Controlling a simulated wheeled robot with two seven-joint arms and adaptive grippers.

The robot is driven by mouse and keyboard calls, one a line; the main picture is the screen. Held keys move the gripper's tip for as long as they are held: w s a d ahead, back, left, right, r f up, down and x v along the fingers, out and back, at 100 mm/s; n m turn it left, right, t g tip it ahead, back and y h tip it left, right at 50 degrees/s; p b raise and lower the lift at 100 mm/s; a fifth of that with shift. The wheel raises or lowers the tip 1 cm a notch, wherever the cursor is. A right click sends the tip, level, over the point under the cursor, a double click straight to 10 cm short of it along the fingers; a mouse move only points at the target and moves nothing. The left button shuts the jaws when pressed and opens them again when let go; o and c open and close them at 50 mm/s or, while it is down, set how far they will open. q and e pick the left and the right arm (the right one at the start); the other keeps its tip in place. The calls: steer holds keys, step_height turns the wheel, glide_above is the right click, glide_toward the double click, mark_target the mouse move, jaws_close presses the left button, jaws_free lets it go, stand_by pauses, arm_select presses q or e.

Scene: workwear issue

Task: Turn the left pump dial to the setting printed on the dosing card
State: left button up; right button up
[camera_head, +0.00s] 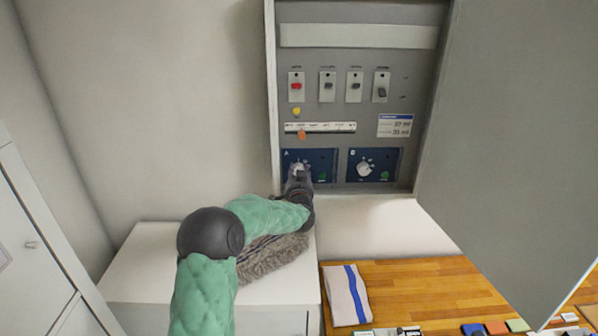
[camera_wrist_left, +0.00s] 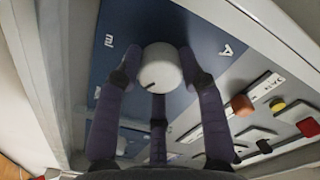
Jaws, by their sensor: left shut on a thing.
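The left pump dial (camera_head: 299,168) is a pale round knob on the blue panel marked A, low in the open wall cabinet. My left gripper (camera_head: 298,180) reaches up to it and covers part of it and its scale. In the left wrist view, my fingers are closed around the white dial (camera_wrist_left: 160,70), with a dark pointer mark on its lower edge. The dosing card (camera_head: 395,125) is white with a blue heading, right of centre in the cabinet; its two printed ml values are too small to read surely. My right gripper is not in view.
The right pump dial (camera_head: 365,168) sits on panel B beside it. Switches (camera_head: 327,87) line the cabinet above. The open cabinet door (camera_head: 510,130) fills the right side. Below are a white cabinet top (camera_head: 150,262) and a wooden bench (camera_head: 420,285) with a striped towel (camera_head: 345,296).

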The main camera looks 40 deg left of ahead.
arm_select(q)
steer(key=shift+f+m, duration=0.3)
steer(key=shift+f, duration=0.15)
steer(key=o, duration=0.9)
steer(key=shift+o, duration=1.3)
steer(key=shift+a+r, duration=0.15)
steer(key=shift+s+r, duration=0.1)
steer(key=shift+r, duration=0.05)
steer(key=shift+s+d, duration=0.15)
steer(key=shift+d, duration=0.15)
steer(key=v, duration=1.1)
steer(key=shift+s, duration=0.2)
